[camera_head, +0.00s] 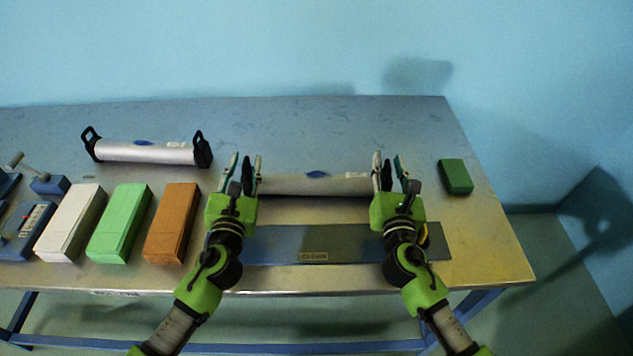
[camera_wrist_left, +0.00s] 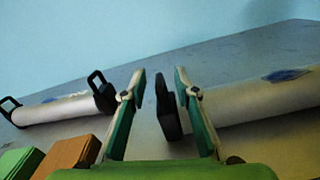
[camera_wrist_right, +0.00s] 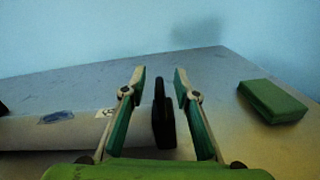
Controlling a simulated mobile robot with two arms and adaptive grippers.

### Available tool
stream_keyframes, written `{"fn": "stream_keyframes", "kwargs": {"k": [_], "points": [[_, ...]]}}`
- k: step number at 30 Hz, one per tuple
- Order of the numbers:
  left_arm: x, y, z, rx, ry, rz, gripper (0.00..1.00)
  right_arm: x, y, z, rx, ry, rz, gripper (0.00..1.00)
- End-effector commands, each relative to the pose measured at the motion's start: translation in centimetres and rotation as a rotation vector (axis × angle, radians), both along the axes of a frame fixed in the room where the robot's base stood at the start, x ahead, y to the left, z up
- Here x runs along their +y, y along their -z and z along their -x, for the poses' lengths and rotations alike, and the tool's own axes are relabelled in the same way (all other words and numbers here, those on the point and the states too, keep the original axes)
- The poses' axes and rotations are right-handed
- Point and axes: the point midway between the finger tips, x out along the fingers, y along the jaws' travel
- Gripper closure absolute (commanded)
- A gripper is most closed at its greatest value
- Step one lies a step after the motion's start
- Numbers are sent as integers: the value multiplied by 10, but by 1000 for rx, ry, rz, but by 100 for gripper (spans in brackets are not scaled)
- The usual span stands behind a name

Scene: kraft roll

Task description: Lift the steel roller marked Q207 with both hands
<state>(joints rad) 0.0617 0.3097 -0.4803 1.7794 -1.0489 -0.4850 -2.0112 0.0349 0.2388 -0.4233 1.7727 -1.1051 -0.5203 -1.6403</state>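A steel roller (camera_head: 315,185) with black end handles and a blue mark lies across the table between my two grippers. A second, similar roller (camera_head: 145,151) lies further back on the left. I cannot read a Q207 marking on either. My left gripper (camera_head: 246,158) is open, with the near roller's left handle (camera_wrist_left: 168,107) between its fingers, closer to the right finger. My right gripper (camera_head: 388,158) is open, with the right handle (camera_wrist_right: 161,115) between its fingers. Neither gripper's fingers are closed on a handle.
White (camera_head: 70,222), green (camera_head: 119,222) and orange (camera_head: 172,222) blocks stand left of my left arm. Blue devices (camera_head: 25,228) sit at the far left. A dark green block (camera_head: 455,177) is on the right. A blue-grey strip labelled CLEAN (camera_head: 345,245) lies in front of the near roller.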

Motion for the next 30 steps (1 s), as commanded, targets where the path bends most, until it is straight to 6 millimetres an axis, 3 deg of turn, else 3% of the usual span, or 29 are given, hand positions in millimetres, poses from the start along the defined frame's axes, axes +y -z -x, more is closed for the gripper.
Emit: {"fn": "stream_keyframes", "kwargs": {"k": [1,4,20,30], "points": [[0,0,0,0,0,0,77,0,0,0,0,0,0,77],[0,0,0,0,0,0,100,0,0,0,0,0,0,100],[-1,-5,0,-6,3,-3,100,0,-5,0,-5,-1,-3,100],[-1,-25,0,-5,5,-4,100,0,-26,-1,-7,-1,-5,100]]}}
